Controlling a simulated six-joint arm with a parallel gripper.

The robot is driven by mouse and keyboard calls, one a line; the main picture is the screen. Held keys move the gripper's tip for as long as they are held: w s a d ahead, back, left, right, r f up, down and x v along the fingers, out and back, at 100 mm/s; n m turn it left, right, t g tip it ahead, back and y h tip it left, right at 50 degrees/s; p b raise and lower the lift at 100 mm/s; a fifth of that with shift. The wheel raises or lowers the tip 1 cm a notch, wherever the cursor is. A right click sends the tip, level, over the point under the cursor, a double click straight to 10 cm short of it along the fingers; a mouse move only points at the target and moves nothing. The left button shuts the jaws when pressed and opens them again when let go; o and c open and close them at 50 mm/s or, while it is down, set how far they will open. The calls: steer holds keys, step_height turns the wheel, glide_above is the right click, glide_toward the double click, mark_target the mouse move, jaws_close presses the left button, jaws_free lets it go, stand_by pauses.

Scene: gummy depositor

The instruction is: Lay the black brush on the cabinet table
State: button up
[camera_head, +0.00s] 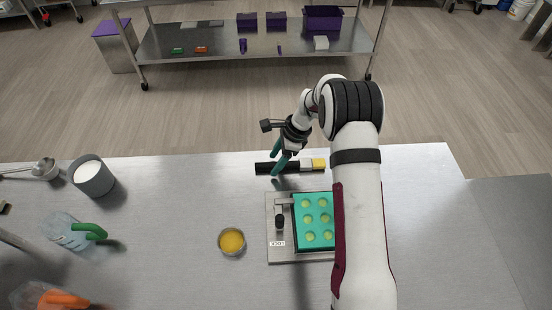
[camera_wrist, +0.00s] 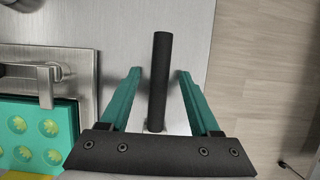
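The black brush (camera_head: 264,168) lies near the far edge of the steel table (camera_head: 180,200), with its black handle to the left and yellow end to the right. My gripper (camera_head: 278,164) is over the handle, its two teal fingers pointing down. In the wrist view the black handle (camera_wrist: 160,75) stands between the fingertips of my gripper (camera_wrist: 160,74), with a gap on each side. The fingers are open and hold nothing. The brush's yellow end is not seen in the wrist view. I cannot tell which surface is the cabinet table.
A metal plate (camera_head: 283,256) with a teal mould (camera_head: 299,243) lies close in front of the brush. A small bowl of yellow liquid (camera_head: 232,241), a grey cup (camera_head: 93,177) and a green-handled jug (camera_head: 72,233) stand left. A lower grey surface (camera_head: 515,220) is at the right.

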mark_target(296, 163)
steer(key=v, duration=1.6)
steer(key=shift+s, duration=0.1)
steer(key=s+a+r+n, duration=0.2)
steer(key=s+r+n, duration=0.4)
steer(key=s, duration=0.6)
steer(key=s+n+h, duration=0.2)
steer(key=s+n, duration=0.4)
steer(key=s, duration=1.7)
